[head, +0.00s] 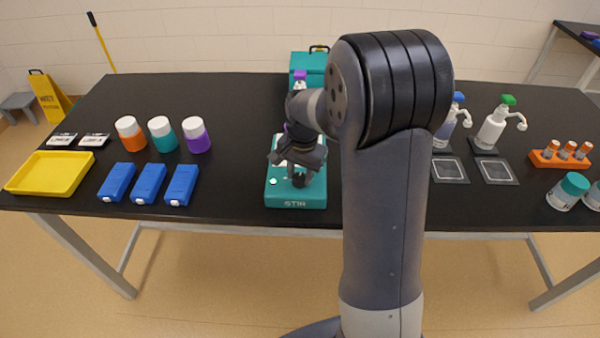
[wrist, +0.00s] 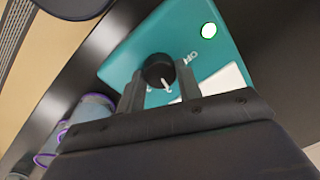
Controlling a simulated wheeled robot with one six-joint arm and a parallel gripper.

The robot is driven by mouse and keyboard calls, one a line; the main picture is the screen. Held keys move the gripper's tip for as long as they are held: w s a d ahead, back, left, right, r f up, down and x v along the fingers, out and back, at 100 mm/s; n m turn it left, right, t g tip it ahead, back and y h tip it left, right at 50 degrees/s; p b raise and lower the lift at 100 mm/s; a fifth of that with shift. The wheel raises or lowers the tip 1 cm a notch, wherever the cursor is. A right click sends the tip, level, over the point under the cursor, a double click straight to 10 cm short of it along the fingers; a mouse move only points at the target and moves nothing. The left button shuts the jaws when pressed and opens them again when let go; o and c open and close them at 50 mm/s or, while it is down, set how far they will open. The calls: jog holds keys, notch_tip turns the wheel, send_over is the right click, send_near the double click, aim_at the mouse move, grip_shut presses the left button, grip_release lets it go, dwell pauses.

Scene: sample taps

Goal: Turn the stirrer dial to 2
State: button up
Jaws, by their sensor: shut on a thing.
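The teal stirrer (head: 296,196) stands near the front edge of the table, with STIR on its front. Its black dial (head: 299,180) also shows in the wrist view (wrist: 158,69), with a white pointer line on it. My gripper (head: 298,165) is over the dial from above. In the wrist view my gripper (wrist: 159,88) has one finger on each side of the dial, shut on it. A lit white-green button (wrist: 209,31) is on the stirrer's face. The scale numbers around the dial are too small or hidden to read.
Blue boxes (head: 149,184) and lidded jars (head: 162,134) stand to the left, beside a yellow tray (head: 50,173). Pump bottles (head: 491,127) and an orange tube rack (head: 560,158) are to the right. My arm hides part of the table's middle.

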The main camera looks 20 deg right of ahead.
aim_at(302, 178)
jog(key=shift+m, duration=0.8)
jog(key=o, duration=1)
jog(key=shift+c, duration=0.2)
notch_tip(302, 178, up, 11)
jog(key=shift+s+d, duration=0.2)
jog(key=shift+s, duration=0.05)
jog(key=shift+f, duration=0.2)
jog(key=f, duration=1)
jog(key=shift+w+a+f, duration=0.2)
jog(key=shift+w+f, duration=0.05)
jog(key=shift+f, duration=0.1)
